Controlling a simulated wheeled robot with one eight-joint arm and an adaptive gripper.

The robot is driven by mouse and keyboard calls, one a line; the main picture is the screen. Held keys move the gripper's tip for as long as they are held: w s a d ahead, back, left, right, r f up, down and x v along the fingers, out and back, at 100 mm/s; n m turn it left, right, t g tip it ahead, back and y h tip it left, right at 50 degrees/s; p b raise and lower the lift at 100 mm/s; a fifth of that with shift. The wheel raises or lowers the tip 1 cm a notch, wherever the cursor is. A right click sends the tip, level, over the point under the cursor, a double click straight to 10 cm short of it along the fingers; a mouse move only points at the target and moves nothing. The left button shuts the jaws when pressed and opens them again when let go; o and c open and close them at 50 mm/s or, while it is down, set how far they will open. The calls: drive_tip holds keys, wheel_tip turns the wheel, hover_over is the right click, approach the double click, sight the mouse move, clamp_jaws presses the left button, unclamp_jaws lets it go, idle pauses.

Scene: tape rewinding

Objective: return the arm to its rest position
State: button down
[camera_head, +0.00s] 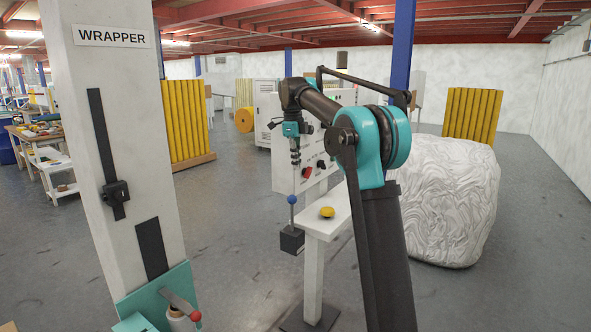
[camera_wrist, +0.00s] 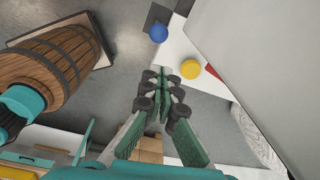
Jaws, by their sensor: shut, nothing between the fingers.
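My arm rises in front of the control panel in the head view, bent at a teal elbow, with its forearm reaching away to the left. My gripper (camera_head: 295,168) points down at the forearm's end, above a blue ball knob (camera_head: 292,199). In the wrist view, the green fingers of my gripper (camera_wrist: 163,80) are shut with nothing between them. There the blue knob (camera_wrist: 158,33) and a yellow button (camera_wrist: 190,69) lie beyond the fingertips, apart from them. The yellow button (camera_head: 327,212) sits on a white stand (camera_head: 314,270).
A white panel (camera_head: 285,172) with a red knob stands behind my gripper. A pale column labelled WRAPPER (camera_head: 135,150) is at left, and a large wrapped bale (camera_head: 450,200) is at right. A wooden barrel (camera_wrist: 60,62) shows in the wrist view. Open floor lies between column and stand.

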drive_tip(key=s+d+f+n+t, duration=0.1)
drive_tip(key=s+d+f+n, duration=0.4)
drive_tip(key=s+f, duration=0.5)
drive_tip(key=s+d+f+n+t, duration=0.1)
drive_tip(key=s+d+f+n, duration=0.4)
drive_tip(key=s+f+n, duration=0.5)
drive_tip(key=s+d+f+n+t+y, duration=0.1)
drive_tip(key=s+d+f+n, duration=0.4)
drive_tip(key=s, duration=1.5)
wheel_tip(320, 180, down, 6)
drive_tip(key=n, duration=0.3)
drive_tip(key=shift+f+t, duration=0.25)
drive_tip(key=shift+t, duration=0.15)
